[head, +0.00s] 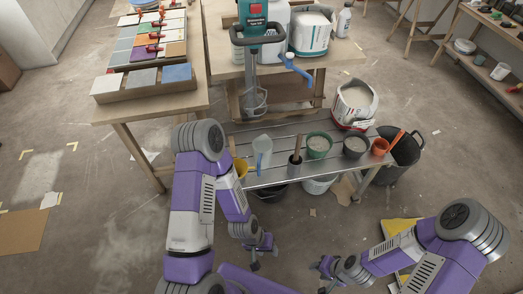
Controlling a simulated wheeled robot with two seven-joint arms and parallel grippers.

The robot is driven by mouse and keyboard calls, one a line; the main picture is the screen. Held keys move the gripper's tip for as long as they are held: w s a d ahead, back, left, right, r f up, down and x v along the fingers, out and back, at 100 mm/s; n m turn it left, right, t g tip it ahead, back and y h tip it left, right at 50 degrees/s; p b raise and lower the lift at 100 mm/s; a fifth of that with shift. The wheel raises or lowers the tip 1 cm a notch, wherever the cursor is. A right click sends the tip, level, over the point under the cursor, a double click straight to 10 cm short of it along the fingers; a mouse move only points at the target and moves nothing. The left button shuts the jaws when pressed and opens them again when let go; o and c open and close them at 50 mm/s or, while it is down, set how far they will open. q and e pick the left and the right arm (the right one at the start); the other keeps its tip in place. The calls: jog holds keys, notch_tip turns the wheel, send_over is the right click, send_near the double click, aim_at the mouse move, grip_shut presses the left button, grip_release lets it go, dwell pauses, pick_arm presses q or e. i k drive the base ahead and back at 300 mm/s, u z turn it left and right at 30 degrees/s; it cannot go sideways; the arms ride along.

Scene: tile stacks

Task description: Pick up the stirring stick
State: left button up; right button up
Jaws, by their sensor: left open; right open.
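A thin wooden stick (298,144), which looks like the stirring stick, stands upright in a dark narrow pot (294,165) on the low slatted metal bench (275,179). Another light stick (232,147) rises by a yellow container (241,168), partly hidden behind my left arm. I cannot tell for certain which is the stirring stick. My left gripper (265,254) is open and empty, in front of the bench and lower in the picture than both sticks. My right gripper (319,277) is open and empty, further to the right and apart from everything.
The bench also bears a clear jug (262,145), a green bucket (319,146), a dark bucket (355,147) and an orange cup (380,147). A mixer (253,50) hangs behind. A tile table (190,93) stands left. Open floor lies in front of the bench.

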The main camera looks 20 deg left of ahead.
aim_at(300, 136)
jog(key=u, duration=1)
jog(key=i, duration=0.35)
jog(key=z, duration=0.05)
